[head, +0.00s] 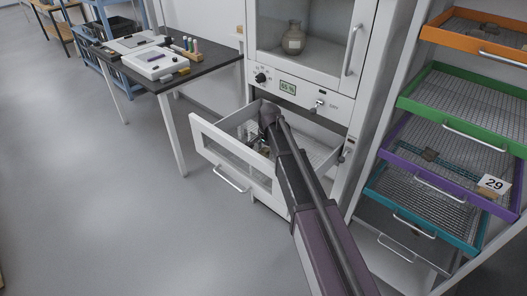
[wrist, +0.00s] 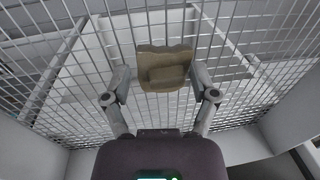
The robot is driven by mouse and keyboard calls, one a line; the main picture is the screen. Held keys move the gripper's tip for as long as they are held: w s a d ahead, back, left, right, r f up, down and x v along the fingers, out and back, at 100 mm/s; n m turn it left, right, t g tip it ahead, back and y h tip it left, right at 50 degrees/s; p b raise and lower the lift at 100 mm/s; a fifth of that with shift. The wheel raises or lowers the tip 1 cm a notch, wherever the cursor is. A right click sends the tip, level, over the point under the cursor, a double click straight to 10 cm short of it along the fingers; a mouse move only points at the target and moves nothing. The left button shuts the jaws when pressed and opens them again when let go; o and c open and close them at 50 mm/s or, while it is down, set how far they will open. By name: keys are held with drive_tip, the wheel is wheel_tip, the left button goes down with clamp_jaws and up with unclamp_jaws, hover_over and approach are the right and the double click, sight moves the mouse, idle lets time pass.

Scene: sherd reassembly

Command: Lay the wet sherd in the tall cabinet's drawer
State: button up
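The tall cabinet (head: 327,98) stands at the centre, with its white drawer (head: 222,152) pulled out below the glass door. My arm reaches down into the drawer, and my gripper (head: 266,146) is inside it, partly hidden by the wrist. In the wrist view, the tan-brown sherd (wrist: 165,68) lies over the drawer's wire mesh (wrist: 70,110) and appears to rest on it. My gripper (wrist: 161,78) is open, with one finger on each side of the sherd. A gap shows at the left finger; the right finger is very near the sherd's edge.
A rack at the right holds orange, green (head: 465,108), purple and teal mesh trays. A dark sherd (head: 430,154) and a card marked 29 (head: 493,184) are on the purple tray. A dark-topped table (head: 160,82) stands at the left. A jar (head: 294,38) is behind the cabinet glass.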

sight(268, 156)
drive_tip(key=shift+r, duration=0.2)
idle(0.4)
wheel_tip(268, 156, up, 12)
drive_tip(key=s+d+p, duration=0.1)
drive_tip(key=p, duration=1.1)
drive_tip(key=shift+s+f, duration=0.1)
idle(0.7)
drive_tip(key=s+d+n+g, duration=0.1)
drive_tip(key=s+d+n, duration=0.6)
drive_tip(key=s+d, duration=1.4)
drive_tip(key=s, duration=0.2)
drive_tip(key=shift+s+d+n+h, duration=0.3)
drive_tip(key=shift+s+h, duration=0.1)
